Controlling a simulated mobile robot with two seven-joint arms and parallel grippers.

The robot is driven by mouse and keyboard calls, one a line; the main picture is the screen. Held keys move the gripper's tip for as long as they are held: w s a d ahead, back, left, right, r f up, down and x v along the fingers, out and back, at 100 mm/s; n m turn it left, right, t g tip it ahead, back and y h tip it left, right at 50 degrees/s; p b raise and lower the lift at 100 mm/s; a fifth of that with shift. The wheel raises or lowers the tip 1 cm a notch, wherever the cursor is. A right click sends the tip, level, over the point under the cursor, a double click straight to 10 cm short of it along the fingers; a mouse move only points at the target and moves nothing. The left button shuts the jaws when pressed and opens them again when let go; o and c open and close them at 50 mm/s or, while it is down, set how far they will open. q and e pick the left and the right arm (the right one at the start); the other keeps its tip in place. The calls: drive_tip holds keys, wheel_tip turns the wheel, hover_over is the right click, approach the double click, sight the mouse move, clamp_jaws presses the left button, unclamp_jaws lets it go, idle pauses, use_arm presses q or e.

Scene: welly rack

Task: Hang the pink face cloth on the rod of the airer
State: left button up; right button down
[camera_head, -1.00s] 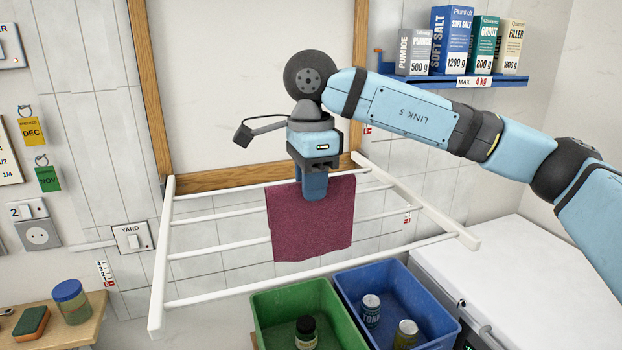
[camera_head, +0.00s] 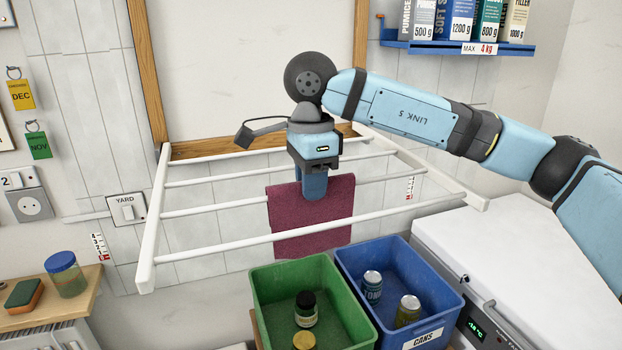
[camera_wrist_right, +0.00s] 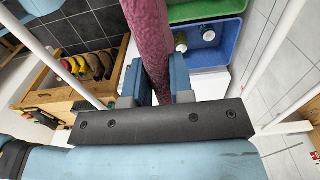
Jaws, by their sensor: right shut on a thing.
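The pink face cloth (camera_head: 335,205), a dark maroon-pink in the head view, hangs flat and down from my right gripper (camera_head: 314,190). My right gripper is shut on its upper edge, and in the wrist view the cloth (camera_wrist_right: 150,45) runs between the two blue fingers. The white airer (camera_head: 152,215) has several rods. The front rod (camera_head: 215,248) crosses in front of the cloth's lower part. The cloth hides part of the rod behind it (camera_head: 220,206); whether it touches either rod I cannot tell. My left gripper is not in view.
Below the airer stand a green crate (camera_head: 262,310) and a blue crate (camera_head: 450,300) holding cans and jars. A white chest freezer (camera_head: 530,260) is at the right. A blue shelf (camera_head: 440,45) with boxes is above. A wooden shelf (camera_head: 80,290) is at the left.

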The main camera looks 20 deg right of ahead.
drive_tip(key=shift+f, duration=0.25)
drive_tip(key=c, duration=0.9)
unclamp_jaws()
drive_tip(key=shift+r, duration=0.1)
